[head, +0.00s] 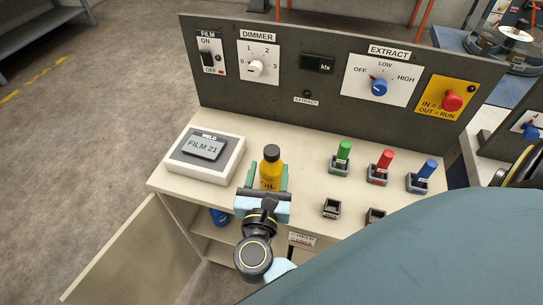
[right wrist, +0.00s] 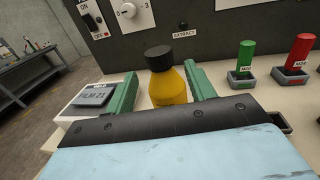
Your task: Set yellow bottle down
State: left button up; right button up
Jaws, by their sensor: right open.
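The yellow bottle (head: 271,169) with a black cap appears to stand upright on the beige bench top. It also shows in the right wrist view (right wrist: 168,88). My right gripper (head: 268,180) is open, with one green finger on each side of the bottle. In the right wrist view a gap shows between the left finger and the bottle; the right finger is close to it, and I cannot tell whether they touch. The bottle's base is hidden behind the gripper body. My left gripper is not in view.
A white box with a grey "FILM 21" plate (head: 203,146) is left of the bottle. Green (head: 343,151), red (head: 383,163) and blue (head: 427,171) pegs stand in holders at the right. A dark control panel (head: 300,95) rises behind. A cabinet door (head: 140,250) hangs open below.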

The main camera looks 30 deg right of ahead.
jog(key=shift+v, duration=2.35)
jog(key=a+f+n+t+y, duration=0.1)
jog(key=a+f+n+y, duration=0.15)
jog(key=f+n, duration=0.35)
jog(key=w+a+f+n+t+y, duration=0.1)
jog(key=f+n+y, duration=0.3)
jog(key=n, duration=0.4)
jog(key=a+f+n+t+y, duration=0.1)
jog(key=a+f+n+y, duration=0.15)
jog(key=f+n, duration=0.35)
jog(key=s+f+n+g+y, duration=0.4)
jog(key=s+f+n, duration=0.1)
jog(key=f+n, duration=0.65)
jog(key=s+d+f+n+g, duration=0.4)
jog(key=s+f+n, duration=0.1)
jog(key=s, duration=0.3)
jog(key=s+d+f+n+g+h, duration=0.1)
jog(key=s+d+f+n+g, duration=0.3)
jog(key=s+f, duration=0.3)
jog(key=s+d+f+n+g, duration=0.3)
jog(key=s+f+n, duration=0.3)
jog(key=s, duration=0.5)
jog(key=shift+d+f+g, duration=0.4)
jog(key=shift+d+f, duration=0.15)
jog(key=shift+d, duration=0.25)
